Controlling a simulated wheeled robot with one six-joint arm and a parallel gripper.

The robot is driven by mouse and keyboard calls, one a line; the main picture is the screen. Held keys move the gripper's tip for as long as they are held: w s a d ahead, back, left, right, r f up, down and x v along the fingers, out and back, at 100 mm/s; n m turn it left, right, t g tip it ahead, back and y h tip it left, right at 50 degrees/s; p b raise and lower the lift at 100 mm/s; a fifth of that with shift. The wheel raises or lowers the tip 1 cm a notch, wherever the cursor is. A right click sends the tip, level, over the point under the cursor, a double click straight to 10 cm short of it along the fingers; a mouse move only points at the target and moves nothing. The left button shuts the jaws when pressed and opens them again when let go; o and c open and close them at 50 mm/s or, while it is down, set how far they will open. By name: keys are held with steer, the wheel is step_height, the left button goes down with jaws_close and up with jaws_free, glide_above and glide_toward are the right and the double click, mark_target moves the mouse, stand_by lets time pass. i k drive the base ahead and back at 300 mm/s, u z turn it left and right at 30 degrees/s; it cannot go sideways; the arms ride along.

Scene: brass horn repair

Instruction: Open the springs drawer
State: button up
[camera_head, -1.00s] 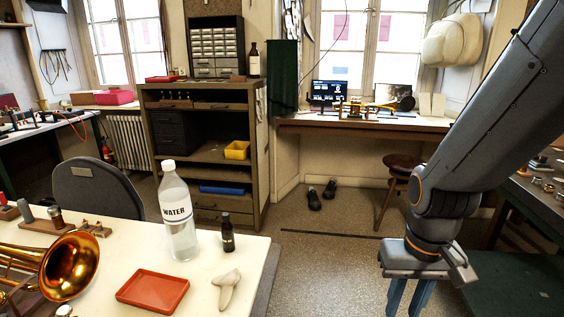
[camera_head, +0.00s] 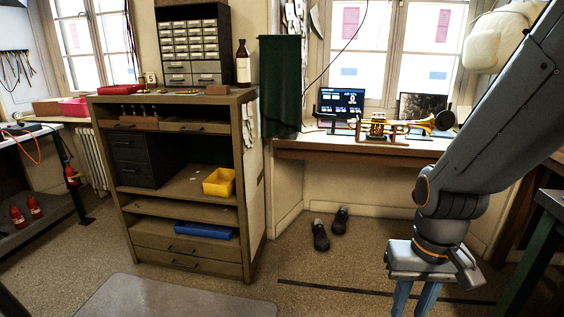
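A brown wooden cabinet (camera_head: 255,215) stands left of centre, its front towards me. On its top is a grey small-parts unit (camera_head: 195,45) with several little pale drawers and larger grey ones below. Under the cabinet's top are two shallow drawers, a left one (camera_head: 133,124) and a right one (camera_head: 196,127), and at its foot are two wide drawers (camera_head: 187,262). A black drawer unit (camera_head: 131,160) sits inside at left. All look shut. I cannot read which one is for springs. My gripper (camera_head: 415,302) points down at lower right, well away from the cabinet, fingers apart, tips cut off.
A yellow bin (camera_head: 219,182) and a blue tray (camera_head: 203,230) sit on the cabinet's shelves. A brown bottle (camera_head: 243,63) stands on top. A grey mat (camera_head: 175,297) lies on the floor before it. Shoes (camera_head: 321,235) lie right of it, below a window bench (camera_head: 355,150).

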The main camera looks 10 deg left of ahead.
mark_target(170, 67)
steer(key=i, duration=1.95)
steer(key=u, duration=2.95)
steer(key=i, duration=1.3)
steer(key=z, duration=2.1)
